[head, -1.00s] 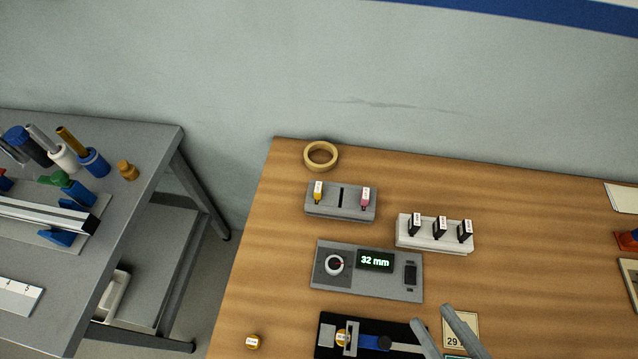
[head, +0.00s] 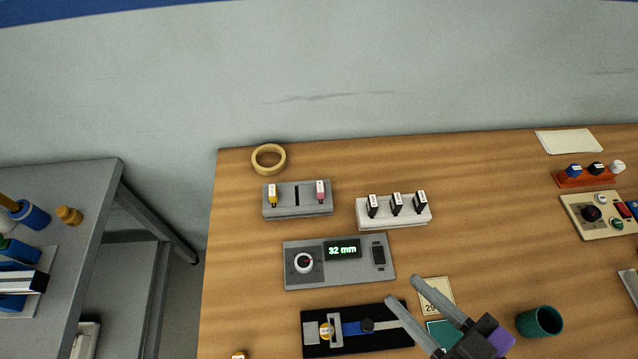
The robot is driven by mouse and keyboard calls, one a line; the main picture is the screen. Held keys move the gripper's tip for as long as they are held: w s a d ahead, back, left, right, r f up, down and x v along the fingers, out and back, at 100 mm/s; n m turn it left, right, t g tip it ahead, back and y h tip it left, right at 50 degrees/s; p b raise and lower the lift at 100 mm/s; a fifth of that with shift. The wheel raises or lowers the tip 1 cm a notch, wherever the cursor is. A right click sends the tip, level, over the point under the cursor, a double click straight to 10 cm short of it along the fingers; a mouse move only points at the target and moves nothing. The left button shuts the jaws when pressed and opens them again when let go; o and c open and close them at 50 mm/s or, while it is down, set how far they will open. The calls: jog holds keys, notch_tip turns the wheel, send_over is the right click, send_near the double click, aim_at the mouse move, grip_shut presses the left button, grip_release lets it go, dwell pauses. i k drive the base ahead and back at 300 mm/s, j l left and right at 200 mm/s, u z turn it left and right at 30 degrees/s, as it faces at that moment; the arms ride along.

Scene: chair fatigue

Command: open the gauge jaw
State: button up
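The gauge (head: 390,334) is a black base at the bottom of the head view.
A grey unit with a dial reads 32 mm (head: 290,272) behind the gauge. A grey holder (head: 298,210), a white holder (head: 390,221) and a tape ring (head: 268,159) stand farther back. A tan card (head: 436,288) and a green cup (head: 540,321) are near my gripper.

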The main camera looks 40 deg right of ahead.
aim_at(351, 328)
jog(key=k+j, duration=0.2)
jog(key=k, duration=0.3)
jog(key=k+j, duration=0.15)
jog(key=k, duration=0.35)
